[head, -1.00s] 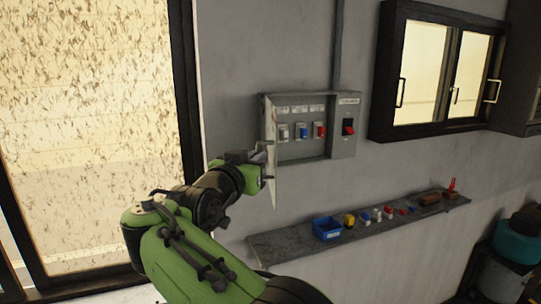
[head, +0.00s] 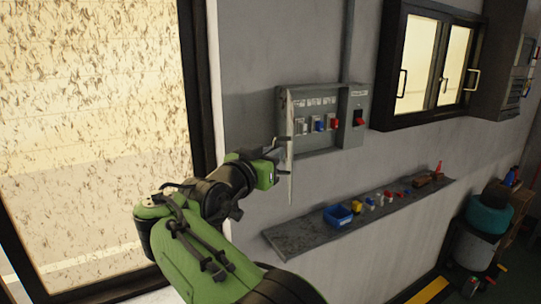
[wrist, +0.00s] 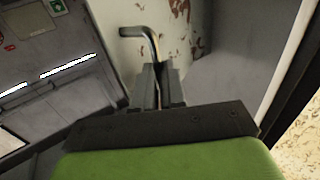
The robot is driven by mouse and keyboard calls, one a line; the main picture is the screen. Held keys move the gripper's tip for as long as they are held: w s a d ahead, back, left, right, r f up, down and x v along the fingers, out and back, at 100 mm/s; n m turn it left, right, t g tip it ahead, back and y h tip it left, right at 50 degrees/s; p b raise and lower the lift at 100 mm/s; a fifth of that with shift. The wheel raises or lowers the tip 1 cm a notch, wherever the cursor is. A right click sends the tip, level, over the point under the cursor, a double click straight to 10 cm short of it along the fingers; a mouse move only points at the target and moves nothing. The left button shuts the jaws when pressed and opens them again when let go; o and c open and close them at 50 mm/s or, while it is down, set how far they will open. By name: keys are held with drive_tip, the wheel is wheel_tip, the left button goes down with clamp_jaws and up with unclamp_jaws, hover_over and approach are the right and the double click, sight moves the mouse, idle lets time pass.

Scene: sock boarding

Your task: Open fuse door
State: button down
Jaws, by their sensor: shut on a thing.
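The grey fuse box (head: 341,90) is on the wall in the head view, with its inside uncovered. A row of white, blue and red fuses (head: 319,125) and a red switch (head: 359,121) show in it. The fuse door (head: 290,178) stands out from the box's left side, seen nearly edge-on. My gripper (head: 277,150) is at the door's left face. In the wrist view my gripper (wrist: 157,88) is shut on a bent metal handle (wrist: 134,31), whose curved end sticks out beyond the jaws. The gripped part is hidden between them.
A wall shelf (head: 290,238) below the box carries a blue bin (head: 338,215) and several small coloured parts. A dark-framed window cabinet (head: 390,65) hangs to the right. A teal-topped container (head: 489,218) stands at the lower right. A large framed pane (head: 90,130) is on the left.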

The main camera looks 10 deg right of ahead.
drive_tip(key=shift+d+r, duration=0.2)
drive_tip(key=shift+r, duration=0.1)
drive_tip(key=c, duration=1.6)
unclamp_jaws()
drive_tip(key=shift+c, duration=0.2)
drive_tip(key=o, duration=0.4)
drive_tip(key=shift+w+d+f, duration=0.25)
drive_tip(key=shift+w+f, duration=0.1)
drive_tip(key=shift+w, duration=0.2)
drive_tip(key=shift+o, duration=0.2)
drive_tip(key=b+v, duration=0.2)
drive_tip(key=v, duration=1.4)
drive_tip(key=shift+b, duration=0.3)
